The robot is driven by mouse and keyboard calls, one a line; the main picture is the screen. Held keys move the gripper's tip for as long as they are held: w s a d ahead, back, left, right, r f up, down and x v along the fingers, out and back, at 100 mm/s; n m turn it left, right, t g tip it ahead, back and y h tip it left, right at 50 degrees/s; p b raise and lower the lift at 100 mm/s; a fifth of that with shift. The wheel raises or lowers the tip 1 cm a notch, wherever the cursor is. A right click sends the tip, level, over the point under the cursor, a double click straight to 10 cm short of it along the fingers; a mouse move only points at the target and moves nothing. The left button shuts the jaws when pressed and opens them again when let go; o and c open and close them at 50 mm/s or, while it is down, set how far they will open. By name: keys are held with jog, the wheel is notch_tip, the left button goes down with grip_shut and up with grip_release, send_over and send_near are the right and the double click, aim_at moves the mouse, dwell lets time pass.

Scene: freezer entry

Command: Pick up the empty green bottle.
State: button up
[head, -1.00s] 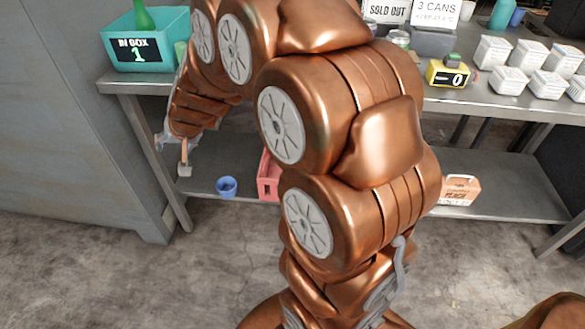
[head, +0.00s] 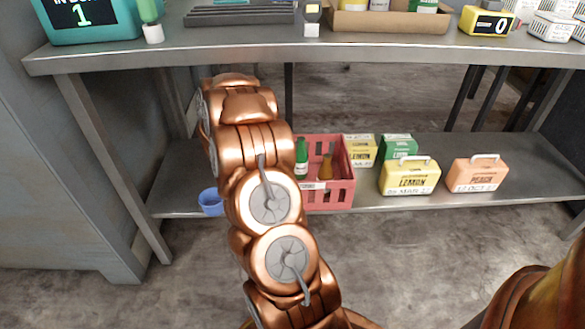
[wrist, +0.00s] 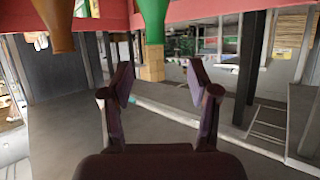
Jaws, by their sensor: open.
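A green bottle (head: 301,158) stands in a pink crate (head: 341,188) on the lower shelf, beside an amber bottle (head: 325,168). In the wrist view the green bottle (wrist: 153,22) shows at the top centre, neck pointing down in the picture, with the amber bottle (wrist: 57,22) to its left. I cannot tell whether the green bottle is empty. My gripper (wrist: 158,78) is open, with nothing between its fingers. The green bottle's neck appears beyond the fingertips, in line with the gap, not touching them. In the head view my arm hides the gripper.
A blue cup (head: 211,202) is left of my arm on the lower shelf. The counter (head: 235,41) overhangs this shelf. A teal box (head: 100,25) and a green, white-ended object (head: 149,12) are on the counter.

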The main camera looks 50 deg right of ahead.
aim_at(299, 140)
jog(key=shift+s+d+f+g+b, duration=0.35)
jog(key=shift+s+d+f, duration=0.25)
jog(key=shift+d+f, duration=0.15)
jog(key=b+x, duration=0.1)
jog(key=x, duration=0.2)
jog(key=w+b+x, duration=0.1)
jog(key=x, duration=0.1)
jog(key=shift+d+b, duration=0.1)
jog(key=shift+b, duration=0.2)
jog(key=shift+x, duration=0.8)
jog(key=shift+r, duration=0.2)
jog(key=shift+c, duration=0.3)
grip_shut()
